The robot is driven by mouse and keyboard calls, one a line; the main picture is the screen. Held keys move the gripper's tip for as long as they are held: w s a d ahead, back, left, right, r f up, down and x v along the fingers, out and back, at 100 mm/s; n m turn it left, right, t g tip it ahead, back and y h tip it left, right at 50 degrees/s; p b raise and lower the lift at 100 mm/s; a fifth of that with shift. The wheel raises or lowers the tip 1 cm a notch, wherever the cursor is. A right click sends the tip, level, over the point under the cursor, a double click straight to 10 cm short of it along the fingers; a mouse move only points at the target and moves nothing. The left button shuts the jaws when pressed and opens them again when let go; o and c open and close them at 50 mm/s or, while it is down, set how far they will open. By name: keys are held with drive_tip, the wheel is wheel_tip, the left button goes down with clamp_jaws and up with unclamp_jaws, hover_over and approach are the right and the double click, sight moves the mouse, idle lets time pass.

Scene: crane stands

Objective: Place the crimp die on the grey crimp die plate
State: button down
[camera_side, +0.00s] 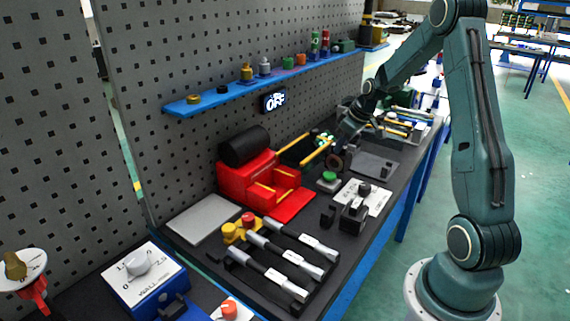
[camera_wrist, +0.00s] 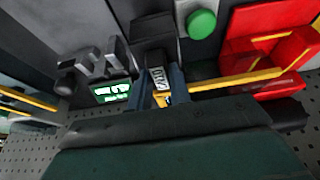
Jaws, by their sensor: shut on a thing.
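My gripper (camera_wrist: 162,85) is shut on a small dark block with a white printed label (camera_wrist: 157,78), which I take to be the crimp die; its far end is hard to make out. In the side view my gripper (camera_side: 340,140) is low over the far part of the bench, and the held block is too small to tell there. A dark grey plate (camera_side: 380,165) lies just right of my gripper. A light grey plate (camera_side: 203,220) lies bare at the near left of the bench. I cannot tell which is the crimp die plate.
A red machine (camera_side: 262,180) with yellow bars stands left of my gripper. A green button (camera_side: 329,176) and a white plate with black fixtures (camera_side: 372,198) are nearer. Several black-and-silver tools (camera_side: 285,262) lie in front. A blue shelf (camera_side: 225,93) hangs above.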

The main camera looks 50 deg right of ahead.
sight(341, 154)
drive_tip(key=shift+f, duration=1.6)
drive_tip(key=shift+f, duration=0.15)
drive_tip(key=c, duration=1.3)
unclamp_jaws()
drive_tip(key=v, duration=1.2)
